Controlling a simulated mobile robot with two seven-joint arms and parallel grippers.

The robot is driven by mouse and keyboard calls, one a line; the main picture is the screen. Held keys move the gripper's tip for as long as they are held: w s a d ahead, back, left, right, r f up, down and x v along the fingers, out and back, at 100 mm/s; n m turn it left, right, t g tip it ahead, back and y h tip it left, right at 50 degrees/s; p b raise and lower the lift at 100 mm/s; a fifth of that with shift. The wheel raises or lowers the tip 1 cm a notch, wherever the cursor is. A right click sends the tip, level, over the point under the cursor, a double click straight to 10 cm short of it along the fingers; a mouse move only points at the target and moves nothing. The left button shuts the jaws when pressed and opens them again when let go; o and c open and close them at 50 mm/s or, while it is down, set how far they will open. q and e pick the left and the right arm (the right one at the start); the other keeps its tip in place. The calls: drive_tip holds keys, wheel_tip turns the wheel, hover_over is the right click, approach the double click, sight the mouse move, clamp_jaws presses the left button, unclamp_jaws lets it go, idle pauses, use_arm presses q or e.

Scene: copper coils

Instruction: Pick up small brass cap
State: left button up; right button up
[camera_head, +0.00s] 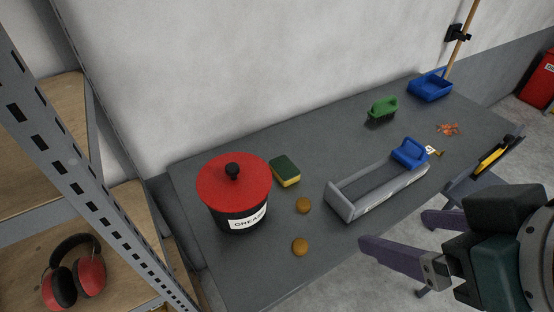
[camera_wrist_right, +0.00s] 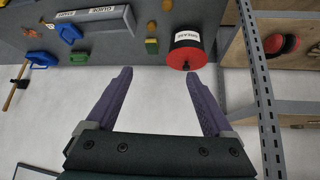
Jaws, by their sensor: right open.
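Two small round brass-coloured pieces lie on the grey table in the head view. One piece (camera_head: 303,205) is beside the yellow-green sponge and the other piece (camera_head: 300,246) is nearer the table's front edge. I cannot tell which of them is the small brass cap. A tiny brass-coloured bit (camera_head: 440,153) also lies by a white tag further right. My right gripper (camera_head: 393,229) is open and empty, off the table's front side, right of the round pieces. My left gripper does not show.
A black bin with a red lid (camera_head: 235,185) stands at the table's left. A metal shelf (camera_head: 110,140) stands left.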

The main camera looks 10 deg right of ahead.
sight(300, 245)
drive_tip(key=w+a+f+t+b, duration=0.1)
drive_tip(key=w+f+b, duration=0.3)
drive_tip(key=f+b, duration=0.8)
drive_tip(key=w+a+f+t+y+b, duration=0.1)
drive_tip(key=w+f+t+b, duration=0.2)
drive_tip(key=f+b, duration=0.9)
drive_tip(key=w+a+f+t+b, duration=0.1)
drive_tip(key=w+f+b, duration=0.4)
drive_tip(key=f+b, duration=0.7)
drive_tip(key=shift+w+f+t+b, duration=0.3)
drive_tip(key=shift+t+b, duration=0.3)
drive_tip(key=shift+b, duration=0.75)
drive_tip(key=b+x, duration=0.1)
drive_tip(key=x, duration=0.4)
drive_tip(key=shift+w+d+r+b, duration=0.1)
drive_tip(key=shift+w+d+b, duration=0.1)
drive_tip(key=shift+b, duration=0.15)
drive_tip(key=shift+w, duration=0.2)
drive_tip(key=shift+c, duration=0.3)
clamp_jaws()
